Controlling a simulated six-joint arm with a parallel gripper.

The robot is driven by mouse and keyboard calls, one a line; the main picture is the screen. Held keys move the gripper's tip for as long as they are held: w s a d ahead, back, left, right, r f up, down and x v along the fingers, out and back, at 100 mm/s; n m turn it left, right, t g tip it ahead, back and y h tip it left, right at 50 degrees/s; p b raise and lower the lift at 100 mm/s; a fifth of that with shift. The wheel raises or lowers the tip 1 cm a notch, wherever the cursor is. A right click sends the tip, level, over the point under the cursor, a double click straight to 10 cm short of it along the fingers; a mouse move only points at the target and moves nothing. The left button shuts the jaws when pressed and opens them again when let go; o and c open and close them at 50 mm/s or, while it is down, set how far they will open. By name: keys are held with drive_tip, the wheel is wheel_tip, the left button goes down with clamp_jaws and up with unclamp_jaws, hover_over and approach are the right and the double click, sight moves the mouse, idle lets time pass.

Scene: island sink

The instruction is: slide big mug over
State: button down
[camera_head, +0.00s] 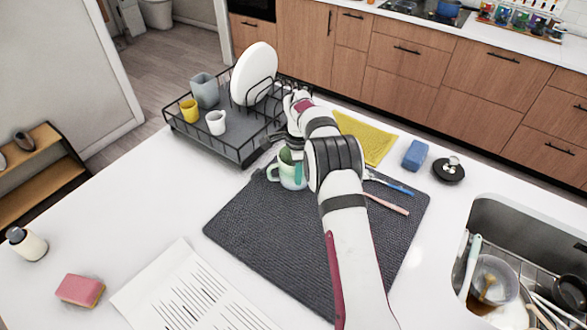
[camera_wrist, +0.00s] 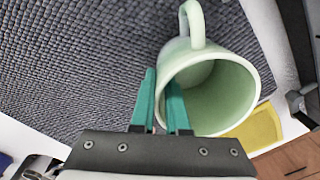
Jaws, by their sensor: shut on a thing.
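The big mug (camera_head: 286,176) is pale green and is at the far left part of the dark grey mat (camera_head: 270,240), near the dish rack. In the head view its handle points left and it looks roughly upright; I cannot tell if it is lifted off the mat. In the wrist view the mug (camera_wrist: 228,92) has its opening facing the camera. My gripper (camera_wrist: 161,82) is shut on the mug's wall, one teal finger inside and one outside. In the head view my wrist and forearm hide part of the mug.
The black dish rack (camera_head: 235,152) holds a white plate (camera_head: 254,74), a grey cup, a yellow cup and a white cup. The sink (camera_head: 490,215) is far right. Mat is clear in front.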

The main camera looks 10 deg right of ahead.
drive_tip(key=s+d, duration=0.1)
drive_tip(key=s, duration=0.3)
drive_tip(key=s+d, duration=0.2)
drive_tip(key=s, duration=0.3)
drive_tip(key=s+d, duration=0.2)
drive_tip(key=s, duration=0.2)
drive_tip(key=shift+s+d, duration=0.15)
drive_tip(key=shift+s, duration=0.1)
drive_tip(key=c, duration=0.8)
unclamp_jaws()
drive_tip(key=shift+c, duration=0.2)
wheel_tip(320, 180, up, 16)
drive_tip(key=shift+s, duration=0.15)
drive_tip(key=shift+f, duration=0.1)
